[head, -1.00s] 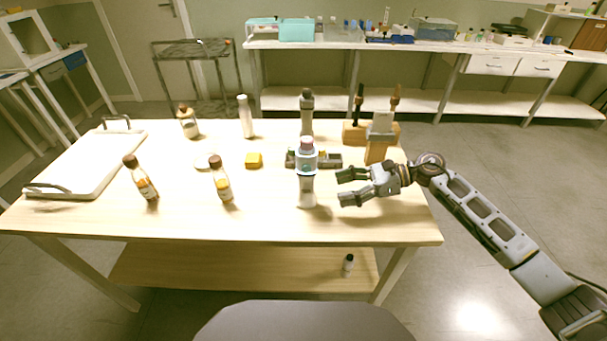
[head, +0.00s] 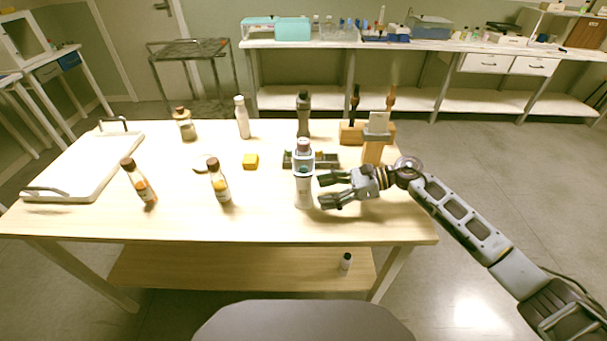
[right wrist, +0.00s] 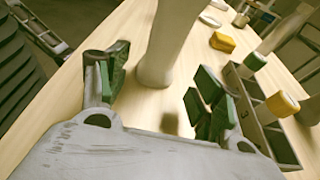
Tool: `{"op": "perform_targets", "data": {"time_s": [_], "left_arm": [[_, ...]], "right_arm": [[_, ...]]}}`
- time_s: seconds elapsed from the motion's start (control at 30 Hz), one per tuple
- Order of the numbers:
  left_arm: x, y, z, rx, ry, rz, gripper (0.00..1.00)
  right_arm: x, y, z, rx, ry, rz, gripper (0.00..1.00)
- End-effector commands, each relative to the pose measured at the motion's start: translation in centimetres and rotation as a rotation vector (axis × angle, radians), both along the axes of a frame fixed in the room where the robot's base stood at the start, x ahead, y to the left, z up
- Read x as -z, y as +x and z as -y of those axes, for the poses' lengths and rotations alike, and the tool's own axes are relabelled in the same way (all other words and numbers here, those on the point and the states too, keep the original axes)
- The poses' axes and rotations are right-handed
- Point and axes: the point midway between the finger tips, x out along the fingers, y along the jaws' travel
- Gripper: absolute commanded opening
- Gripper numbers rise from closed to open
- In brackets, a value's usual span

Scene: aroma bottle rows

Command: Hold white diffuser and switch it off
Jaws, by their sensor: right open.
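The white diffuser (head: 304,192) stands upright near the table's front right, with a pale blue, pink-topped upper part. My right gripper (head: 325,190) is open just right of it, its fingers pointing left towards its body. In the right wrist view the diffuser's white column (right wrist: 170,38) rises just ahead of the open fingers (right wrist: 155,85); I cannot tell whether either finger touches it. Its top is outside that view. I cannot make out a switch. My left gripper is not in view.
A compartment tray (head: 323,160) of small vials stands behind the diffuser. A wooden block (head: 372,152) stands behind my right gripper. Brown-capped bottles (head: 220,187), a yellow block (head: 250,161) and a white tray (head: 82,165) are to the left. The front strip of table is clear.

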Motion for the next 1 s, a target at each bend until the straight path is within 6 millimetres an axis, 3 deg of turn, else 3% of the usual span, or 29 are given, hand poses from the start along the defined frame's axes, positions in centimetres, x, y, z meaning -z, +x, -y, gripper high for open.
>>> {"op": "perform_targets", "data": {"time_s": [0.37, 0.63, 0.83, 1.0], "left_arm": [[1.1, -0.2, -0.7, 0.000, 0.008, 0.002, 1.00], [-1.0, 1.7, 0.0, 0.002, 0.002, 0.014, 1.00], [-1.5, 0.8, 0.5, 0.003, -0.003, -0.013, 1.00], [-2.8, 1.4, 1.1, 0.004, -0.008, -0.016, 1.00]], "right_arm": [[0.6, 0.0, -2.0, 0.000, 0.001, 0.001, 0.66], [0.9, 0.0, -3.0, -0.001, 0.001, 0.001, 0.66], [1.3, -0.1, -3.8, -0.002, 0.001, -0.001, 0.66], [1.5, 0.0, -4.7, -0.001, 0.001, 0.001, 0.66]]}}
